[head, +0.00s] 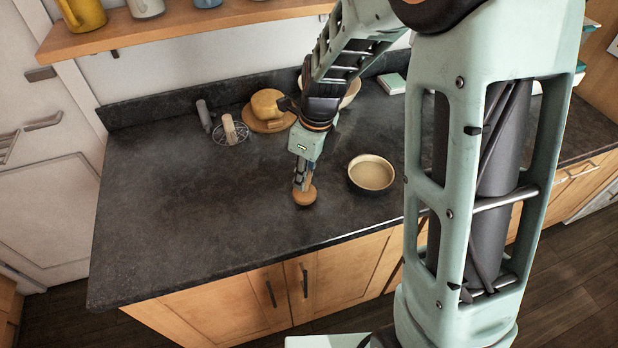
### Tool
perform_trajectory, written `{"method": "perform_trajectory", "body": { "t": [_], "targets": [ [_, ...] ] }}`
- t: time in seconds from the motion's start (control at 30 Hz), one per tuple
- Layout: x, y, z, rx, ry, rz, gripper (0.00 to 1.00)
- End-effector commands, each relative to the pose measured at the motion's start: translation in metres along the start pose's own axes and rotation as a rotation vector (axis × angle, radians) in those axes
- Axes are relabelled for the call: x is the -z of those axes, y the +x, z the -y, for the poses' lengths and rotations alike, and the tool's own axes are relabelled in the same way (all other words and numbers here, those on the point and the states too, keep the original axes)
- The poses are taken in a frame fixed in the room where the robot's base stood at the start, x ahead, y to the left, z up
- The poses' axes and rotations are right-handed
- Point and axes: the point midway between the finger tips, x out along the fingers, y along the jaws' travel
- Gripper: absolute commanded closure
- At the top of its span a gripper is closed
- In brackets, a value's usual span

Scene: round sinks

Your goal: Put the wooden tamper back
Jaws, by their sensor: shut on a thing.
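My gripper (301,181) points down over the dark countertop, left of the cream bowl. It is shut on the wooden tamper (305,196), whose round brown end shows below the fingers. The tamper's upper part is hidden by the fingers. I cannot tell whether its lower end touches the counter. Behind and to the left, a round wire stand (239,135) holds or surrounds a pale upright wooden piece (229,128). I cannot tell whether this stand belongs to the tamper.
A cream bowl (371,174) stands right of my gripper. Behind are a yellow pot (266,103) on a round wooden board (281,123) and a grey cylinder (204,116). A shelf with mugs (190,28) hangs above. The counter's (170,220) front left is clear.

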Motion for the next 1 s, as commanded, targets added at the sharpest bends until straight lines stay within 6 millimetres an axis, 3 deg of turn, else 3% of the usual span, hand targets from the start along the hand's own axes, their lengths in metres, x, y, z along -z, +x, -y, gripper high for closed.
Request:
{"method": "perform_trajectory", "body": {
  "t": [0.07,0.5,0.53,0.67,1.0],
  "targets": [
    [-0.0011,0.0093,-0.0031,0.0,-0.002,0.0,0.98],
    [-0.0011,0.0133,-0.004,0.0,0.0,0.0,0.98],
    [-0.0012,0.0121,-0.0039,0.0,0.0,0.0,0.75],
    [-0.0012,0.0119,-0.0039,0.0,0.0,0.0,0.61],
    [-0.002,0.0074,-0.0034,0.001,0.0,0.001,0.61]
  ]
}}
